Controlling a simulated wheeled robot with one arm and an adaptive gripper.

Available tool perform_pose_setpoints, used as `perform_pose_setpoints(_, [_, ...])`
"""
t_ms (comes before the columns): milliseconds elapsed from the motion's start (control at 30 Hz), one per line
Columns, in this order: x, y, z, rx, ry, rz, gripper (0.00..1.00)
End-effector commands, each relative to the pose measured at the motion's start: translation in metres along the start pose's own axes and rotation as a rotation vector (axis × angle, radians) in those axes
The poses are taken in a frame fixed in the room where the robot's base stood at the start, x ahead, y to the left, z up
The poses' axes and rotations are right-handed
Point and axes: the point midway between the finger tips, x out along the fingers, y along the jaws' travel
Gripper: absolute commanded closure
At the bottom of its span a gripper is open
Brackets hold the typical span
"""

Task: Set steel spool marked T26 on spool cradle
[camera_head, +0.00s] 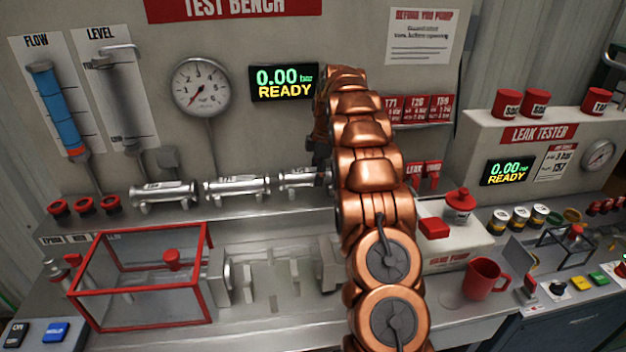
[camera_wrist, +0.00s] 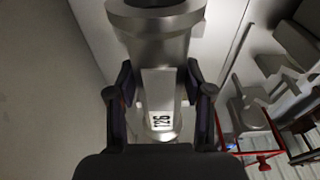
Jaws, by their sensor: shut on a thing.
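A steel spool marked T26 (camera_wrist: 160,95) fills the middle of the wrist view, its white label facing the camera and a wide flange at the top. My gripper (camera_wrist: 158,86) is shut on it, one dark finger on each side. In the head view my copper arm hides the gripper. A spool end (camera_head: 300,178) shows at the arm's left, in line with two other steel spools (camera_head: 163,195) (camera_head: 238,187). I cannot tell whether the held spool touches the shelf. The spool cradle (camera_head: 275,278) appears to be the pale blocks on the bench, with nothing on them.
A red-framed guard (camera_head: 140,318) stands left of the cradle, and a grey clamp head (camera_head: 222,275) stands between them. A hand pump (camera_head: 455,250) and a red mug (camera_head: 484,279) are right of my arm. The test bench panel with its gauge (camera_head: 202,87) rises behind.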

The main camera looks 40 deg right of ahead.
Motion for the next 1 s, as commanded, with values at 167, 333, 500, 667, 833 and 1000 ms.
perform_pose_setpoints(167, [-0.004, 0.000, -0.001, 0.000, 0.000, 0.001, 0.74])
perform_pose_setpoints(333, [-0.006, 0.000, -0.001, 0.000, 0.000, -0.001, 0.74])
perform_pose_setpoints(500, [-0.012, -0.001, -0.002, 0.000, 0.000, -0.002, 0.74])
perform_pose_setpoints(667, [-0.021, 0.000, -0.003, 0.000, 0.000, -0.001, 0.74])
perform_pose_setpoints(833, [-0.031, 0.000, -0.005, 0.000, -0.001, 0.003, 0.74])
perform_pose_setpoints(1000, [-0.041, 0.000, -0.006, 0.000, 0.000, 0.000, 0.74])
